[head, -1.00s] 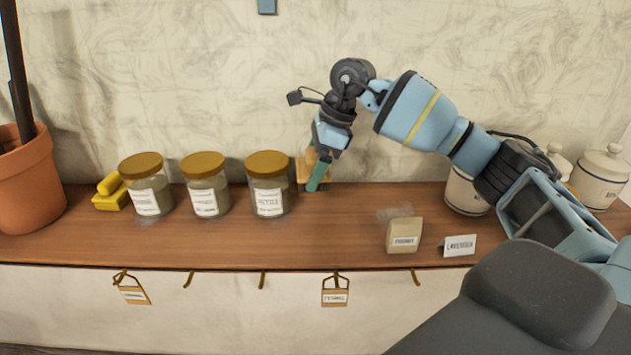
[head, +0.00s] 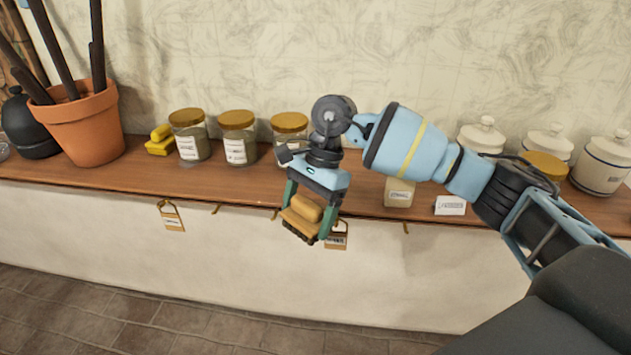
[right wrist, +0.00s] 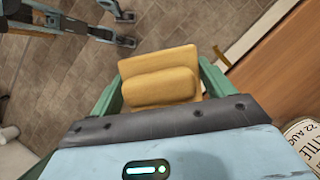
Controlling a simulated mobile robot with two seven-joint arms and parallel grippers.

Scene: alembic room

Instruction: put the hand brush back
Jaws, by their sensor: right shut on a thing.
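The hand brush (head: 306,209) is a tan wooden block with a rounded grip on top and dark bristles below. My right gripper (head: 308,204) is shut on it, with one green finger on each side. It holds the brush in the air in front of the shelf's front edge. In the right wrist view the brush (right wrist: 160,85) sits between the green fingers, with floor tiles beyond it. A label hanging from a hook (head: 337,236) is partly hidden behind the gripper and brush.
Tiled floor lies below.

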